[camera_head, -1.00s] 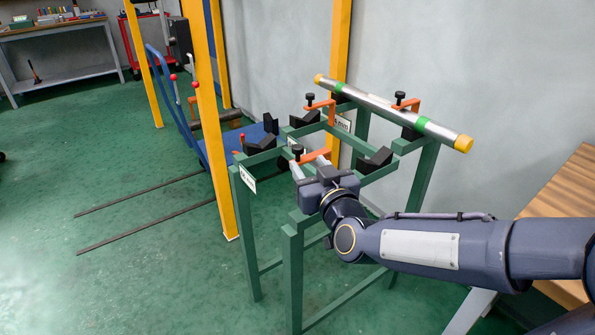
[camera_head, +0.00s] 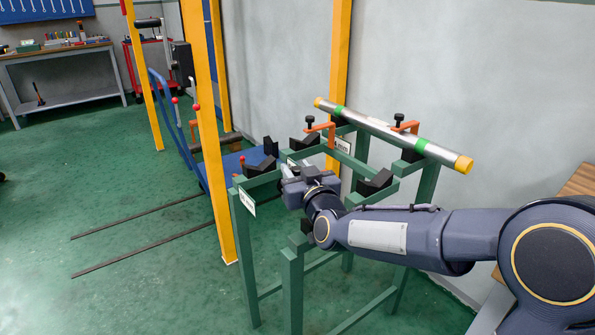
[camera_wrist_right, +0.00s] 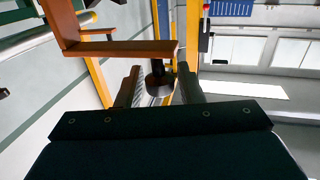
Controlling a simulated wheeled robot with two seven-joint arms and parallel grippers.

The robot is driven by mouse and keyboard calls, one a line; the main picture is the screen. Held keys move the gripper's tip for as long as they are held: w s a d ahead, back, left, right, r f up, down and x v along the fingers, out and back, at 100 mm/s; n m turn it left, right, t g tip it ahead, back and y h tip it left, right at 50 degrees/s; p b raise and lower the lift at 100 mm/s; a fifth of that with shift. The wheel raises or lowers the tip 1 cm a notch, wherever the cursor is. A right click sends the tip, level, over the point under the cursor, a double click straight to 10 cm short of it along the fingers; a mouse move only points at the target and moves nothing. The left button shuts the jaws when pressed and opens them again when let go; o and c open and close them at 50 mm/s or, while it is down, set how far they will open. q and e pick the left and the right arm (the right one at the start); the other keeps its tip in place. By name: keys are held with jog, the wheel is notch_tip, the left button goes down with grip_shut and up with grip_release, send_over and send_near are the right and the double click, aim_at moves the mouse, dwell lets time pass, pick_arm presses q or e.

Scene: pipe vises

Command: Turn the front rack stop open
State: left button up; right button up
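The green rack (camera_head: 290,270) stands in the middle of the head view. My right gripper (camera_head: 289,172) is over its near left top rail and hides the front rack stop there. In the right wrist view the stop's orange arm (camera_wrist_right: 125,48) runs across above the fingertips, and its dark round knob (camera_wrist_right: 160,82) shows between the fingers. My right gripper (camera_wrist_right: 160,85) has its fingers apart, with a gap visible on each side of the knob. Whether a finger touches the stop, I cannot tell. My left gripper is not in view.
Black V-blocks (camera_head: 375,182) sit on the rails. A yellow post (camera_head: 209,130) stands close left of the rack. A wooden table edge (camera_head: 577,181) is at right.

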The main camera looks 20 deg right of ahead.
grip_shut()
jog(key=shift+d, duration=0.1)
